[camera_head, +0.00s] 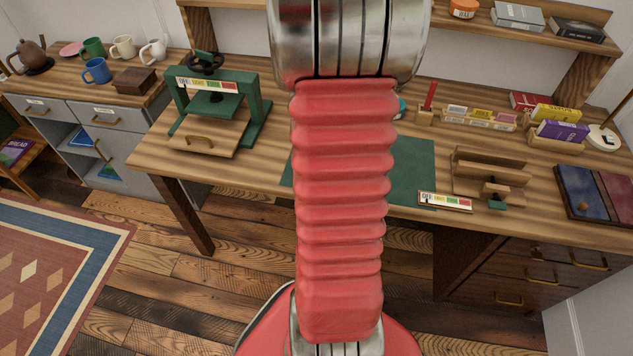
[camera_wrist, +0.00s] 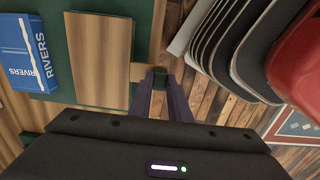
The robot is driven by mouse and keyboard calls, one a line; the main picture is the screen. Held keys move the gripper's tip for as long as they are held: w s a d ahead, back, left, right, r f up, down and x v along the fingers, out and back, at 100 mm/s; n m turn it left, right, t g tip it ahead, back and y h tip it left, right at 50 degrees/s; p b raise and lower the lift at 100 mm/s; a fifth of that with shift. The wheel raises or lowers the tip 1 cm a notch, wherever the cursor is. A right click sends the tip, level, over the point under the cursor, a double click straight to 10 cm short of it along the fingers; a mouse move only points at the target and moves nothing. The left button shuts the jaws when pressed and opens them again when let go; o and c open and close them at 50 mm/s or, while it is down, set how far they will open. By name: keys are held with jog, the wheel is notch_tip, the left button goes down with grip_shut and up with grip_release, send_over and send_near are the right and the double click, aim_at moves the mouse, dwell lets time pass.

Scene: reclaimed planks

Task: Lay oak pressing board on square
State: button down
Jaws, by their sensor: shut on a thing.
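The oak pressing board (camera_wrist: 100,58) is a flat wooden rectangle with a pale tab at its right edge in the wrist view. My gripper (camera_wrist: 160,78) has its dark purple fingers close together at that tab and is shut on the board. The board is over the green mat (camera_wrist: 142,35), with its edges roughly parallel to it. I cannot tell whether it touches anything beneath. In the head view the green mat (camera_head: 412,168) shows on the desk; my red arm hides its middle, the board and my gripper.
A blue book marked RIVERS (camera_wrist: 28,55) lies left of the board in the wrist view. A green press (camera_head: 215,105) stands at the desk's left. A labelled strip (camera_head: 445,202), a wooden stand (camera_head: 490,180) and dark books (camera_head: 590,190) are at the right.

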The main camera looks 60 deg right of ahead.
jog(key=shift+f, duration=0.1)
jog(key=c, duration=1.6)
grip_release()
notch_tip(320, 180, up, 14)
jog(key=shift+f, duration=0.15)
